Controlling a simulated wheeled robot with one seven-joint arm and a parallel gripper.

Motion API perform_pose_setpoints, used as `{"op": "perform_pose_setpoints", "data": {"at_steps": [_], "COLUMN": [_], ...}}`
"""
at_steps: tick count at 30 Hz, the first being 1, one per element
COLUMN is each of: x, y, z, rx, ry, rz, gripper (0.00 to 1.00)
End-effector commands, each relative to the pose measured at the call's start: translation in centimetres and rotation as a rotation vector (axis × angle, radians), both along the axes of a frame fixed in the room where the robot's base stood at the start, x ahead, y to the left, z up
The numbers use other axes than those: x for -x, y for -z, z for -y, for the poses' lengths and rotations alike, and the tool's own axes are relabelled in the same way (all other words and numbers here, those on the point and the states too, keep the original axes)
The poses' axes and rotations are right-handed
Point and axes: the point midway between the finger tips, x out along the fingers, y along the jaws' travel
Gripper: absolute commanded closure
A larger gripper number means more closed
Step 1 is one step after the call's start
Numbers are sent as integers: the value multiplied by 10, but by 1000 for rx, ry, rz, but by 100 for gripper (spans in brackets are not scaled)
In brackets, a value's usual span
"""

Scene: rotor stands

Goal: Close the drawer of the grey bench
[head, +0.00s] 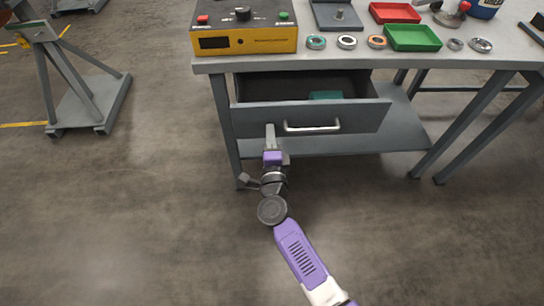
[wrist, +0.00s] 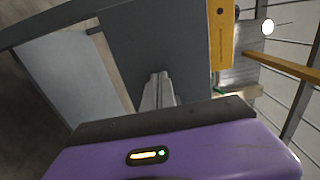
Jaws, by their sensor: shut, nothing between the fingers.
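The grey bench (head: 375,64) has a drawer (head: 360,120) that stands open, pulled out toward me. Its front is a plain grey panel with a silver bar handle (head: 312,128). The panel also shows in the wrist view (wrist: 140,40). A teal item (head: 326,95) lies inside the drawer. My gripper (head: 270,130) is shut and empty, with its fingers pointing at the left part of the drawer front, left of the handle. In the wrist view the fingertips (wrist: 158,77) overlap the panel; I cannot tell whether they touch it.
On the bench top are a yellow control box (head: 245,38), a red tray (head: 394,12), a green tray (head: 412,38) and several rings. A lower shelf (head: 400,138) lies under the drawer. A grey stand (head: 85,100) is at the left. The floor in front is clear.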

Motion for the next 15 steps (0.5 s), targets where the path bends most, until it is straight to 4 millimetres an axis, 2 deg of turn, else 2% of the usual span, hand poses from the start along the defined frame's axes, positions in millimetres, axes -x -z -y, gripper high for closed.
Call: {"op": "perform_pose_setpoints", "data": {"at_steps": [1, 6, 15], "x": [-16, -62, -125], "y": [2, 5, 5], "z": [0, 0, 0], "rx": [-1, -2, -1], "ry": [2, 1, 1], "rz": [4, 3, 2], "gripper": [100, 100, 100]}}
